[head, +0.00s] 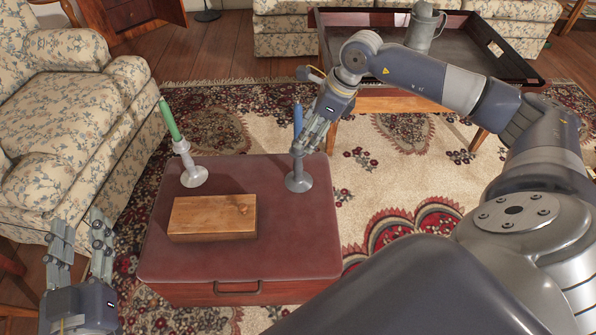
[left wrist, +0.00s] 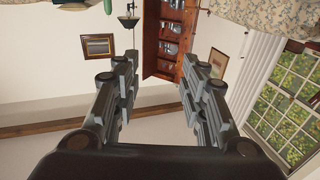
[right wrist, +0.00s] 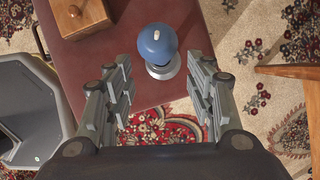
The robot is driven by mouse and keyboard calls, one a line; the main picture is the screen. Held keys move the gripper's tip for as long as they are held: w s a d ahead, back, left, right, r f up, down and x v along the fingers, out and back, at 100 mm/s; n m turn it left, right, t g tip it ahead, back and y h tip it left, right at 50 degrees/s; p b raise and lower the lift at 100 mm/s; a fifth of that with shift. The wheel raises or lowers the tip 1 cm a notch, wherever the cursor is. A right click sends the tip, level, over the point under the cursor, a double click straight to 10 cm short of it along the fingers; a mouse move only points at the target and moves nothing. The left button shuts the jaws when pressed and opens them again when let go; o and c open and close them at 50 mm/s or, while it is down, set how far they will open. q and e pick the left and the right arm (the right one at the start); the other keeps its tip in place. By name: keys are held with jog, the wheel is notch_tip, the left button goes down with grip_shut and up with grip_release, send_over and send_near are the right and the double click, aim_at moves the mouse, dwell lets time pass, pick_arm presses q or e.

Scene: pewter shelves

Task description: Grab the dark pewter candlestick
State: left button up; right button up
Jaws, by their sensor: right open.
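The dark pewter candlestick (head: 299,179) stands upright on the right side of the red-topped chest and holds a blue candle (head: 298,121). In the right wrist view the blue candle (right wrist: 157,43) is seen from above, with the candlestick base (right wrist: 163,69) under it. My right gripper (head: 311,143) is open beside the candlestick's upper part; in its wrist view the candle lies beyond the fingertips, roughly between them. A lighter grey candlestick (head: 194,174) with a green candle (head: 169,119) stands on the chest's left side. My left gripper (head: 78,238) is open and empty at the lower left.
A floral armchair (head: 62,120) stands to the left. A tray table (head: 462,65) with a grey pitcher (head: 425,27) stands at the back right, behind my right arm.

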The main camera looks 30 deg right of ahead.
jog(key=b, duration=0.1)
send_over(298, 164)
jog(key=d, duration=0.1)
jog(key=f, duration=0.4)
jog(key=shift+w+d, duration=0.1)
jog(key=shift+w, duration=0.2)
pick_arm(q)
notch_tip(298, 164, up, 7)
jog(key=s+t+h, duration=0.1)
jog(key=t, duration=0.3)
jog(key=shift+s+d+f+h, duration=0.15)
jog(key=shift+d+h, duration=0.15)
pick_arm(e)
grip_shut()
